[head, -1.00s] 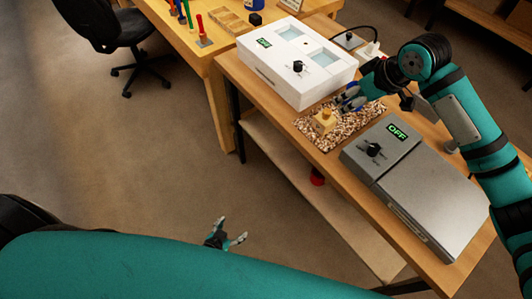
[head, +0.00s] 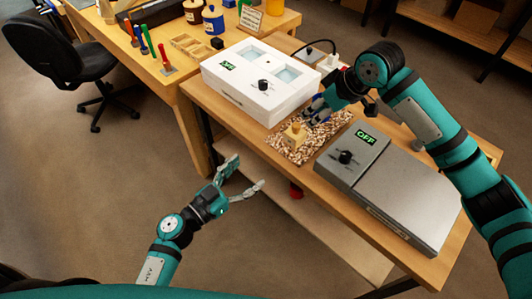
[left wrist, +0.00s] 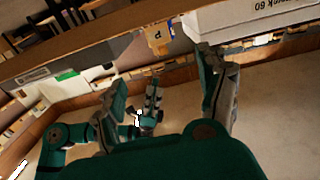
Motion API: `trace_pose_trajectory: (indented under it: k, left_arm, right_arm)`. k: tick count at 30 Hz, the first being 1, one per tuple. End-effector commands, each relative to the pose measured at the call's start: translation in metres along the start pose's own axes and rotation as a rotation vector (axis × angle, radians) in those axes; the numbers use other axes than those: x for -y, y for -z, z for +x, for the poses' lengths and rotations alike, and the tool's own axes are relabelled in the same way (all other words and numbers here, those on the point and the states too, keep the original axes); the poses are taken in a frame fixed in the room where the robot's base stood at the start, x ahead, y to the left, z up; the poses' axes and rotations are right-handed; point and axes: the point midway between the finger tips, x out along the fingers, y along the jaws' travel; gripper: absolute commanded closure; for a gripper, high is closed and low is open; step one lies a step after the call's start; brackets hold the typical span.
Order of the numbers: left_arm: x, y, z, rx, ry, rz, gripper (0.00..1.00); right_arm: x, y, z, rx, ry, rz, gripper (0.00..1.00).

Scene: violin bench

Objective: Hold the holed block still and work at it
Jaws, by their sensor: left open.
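A small yellowish block (head: 294,135) with a knob-like top sits on a brown-and-white speckled mat (head: 283,150) on the wooden bench. I take it for the holed block; no hole can be made out. My right gripper (head: 315,109) is just behind and right of the block, low over the mat. Its fingers are small and partly hidden, so I cannot tell their opening or any contact. My left gripper (head: 244,177) is open and empty in front of the bench, left of the block. Its spread fingers also show in the left wrist view (left wrist: 166,75).
A white box (head: 247,101) with a knob and "OFF" display stands behind the mat. A grey box (head: 408,200) with another "OFF" display stands to its right. A second table (head: 180,82) holds tools and jars. Floor left of my left gripper is clear.

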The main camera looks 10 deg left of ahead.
Motion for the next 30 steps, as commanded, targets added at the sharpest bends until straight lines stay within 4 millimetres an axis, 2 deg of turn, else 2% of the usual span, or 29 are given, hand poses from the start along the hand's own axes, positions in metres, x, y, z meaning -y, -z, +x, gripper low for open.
trace_pose_trajectory:
  k: [18, 24, 30]
  left_arm:
    - [0.000, 0.001, 0.121, -0.003, 0.002, -0.004, 0.25]
    - [0.001, 0.000, 0.148, -0.001, 0.003, -0.003, 0.25]
    - [0.000, 0.000, 0.160, -0.001, 0.002, -0.002, 0.25]
  right_arm:
    - [0.000, 0.000, 0.000, 0.000, 0.000, 0.000, 0.62]
    - [0.000, 0.000, 0.000, 0.000, 0.000, 0.000, 0.62]
    - [0.000, 0.000, 0.000, 0.000, 0.000, 0.000, 0.62]
